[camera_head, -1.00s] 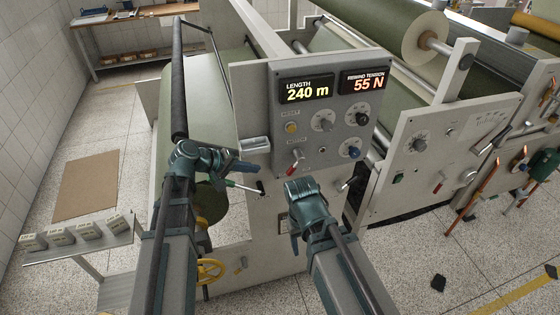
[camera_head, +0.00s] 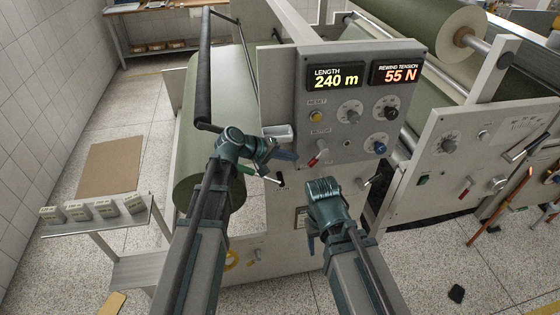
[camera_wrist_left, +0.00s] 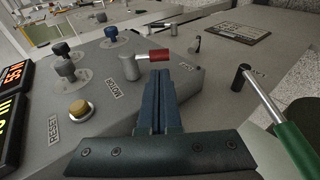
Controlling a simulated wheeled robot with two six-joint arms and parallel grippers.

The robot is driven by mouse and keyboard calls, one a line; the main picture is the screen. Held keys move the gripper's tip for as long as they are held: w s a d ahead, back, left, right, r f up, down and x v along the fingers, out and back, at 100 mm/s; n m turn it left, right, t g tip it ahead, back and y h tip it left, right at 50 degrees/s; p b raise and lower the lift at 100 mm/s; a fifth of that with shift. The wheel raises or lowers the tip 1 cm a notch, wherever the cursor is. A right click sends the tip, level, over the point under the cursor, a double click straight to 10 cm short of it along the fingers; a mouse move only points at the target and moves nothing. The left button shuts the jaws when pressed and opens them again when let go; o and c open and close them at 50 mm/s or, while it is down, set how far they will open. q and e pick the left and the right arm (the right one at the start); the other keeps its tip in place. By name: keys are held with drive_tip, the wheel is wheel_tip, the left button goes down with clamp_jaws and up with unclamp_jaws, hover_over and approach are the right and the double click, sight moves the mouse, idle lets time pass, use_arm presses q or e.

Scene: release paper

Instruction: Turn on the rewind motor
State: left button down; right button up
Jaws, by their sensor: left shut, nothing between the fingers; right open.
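The control panel (camera_head: 360,105) carries the motor switch, a small lever with a red tip (camera_head: 312,160) below the MOTOR label. The lever tilts down to the left in the head view. My left gripper (camera_head: 292,156) is shut and empty, its blue fingertips just left of the red tip. In the left wrist view the closed fingers (camera_wrist_left: 162,75) point at the lever's red end (camera_wrist_left: 158,55), close in front of it; contact cannot be told. My right gripper (camera_head: 311,240) is low in front of the machine, below the panel; its fingers are largely hidden, and it is open.
A green-handled lever (camera_wrist_left: 290,140) is close on the right in the wrist view. A green roll (camera_head: 205,130) stands left of the panel.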

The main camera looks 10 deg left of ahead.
sight(310, 163)
use_arm(q)
drive_tip(key=shift+b+x, duration=1.3)
drive_tip(key=shift+x, duration=1.75)
drive_tip(key=shift+f+h+b, duration=0.3)
drive_tip(key=shift+f+b, duration=0.05)
drive_tip(key=shift+b, duration=0.3)
drive_tip(key=f+h+b, duration=0.1)
drive_tip(key=b, duration=0.3)
drive_tip(key=d+f+t+h+b, duration=0.1)
drive_tip(key=h+b, duration=0.1)
drive_tip(key=b, duration=0.2)
drive_tip(key=d+f+t+h+b, duration=0.1)
drive_tip(key=b, duration=0.4)
drive_tip(key=shift+w+f+n+h, duration=0.25)
drive_tip(key=shift+f+n+h, duration=0.05)
drive_tip(key=shift+f+n, duration=0.1)
drive_tip(key=d+t+h+b, duration=0.1)
drive_tip(key=d+h+b, duration=0.1)
drive_tip(key=b, duration=0.3)
drive_tip(key=w+d+n+t+h+b, duration=0.1)
drive_tip(key=d+t+h+b, duration=0.1)
drive_tip(key=b, duration=0.4)
drive_tip(key=shift+w+d+f+h, duration=0.1)
drive_tip(key=shift+w+d+h, duration=0.15)
drive_tip(key=shift+h, duration=0.25)
drive_tip(key=shift+d, duration=0.1)
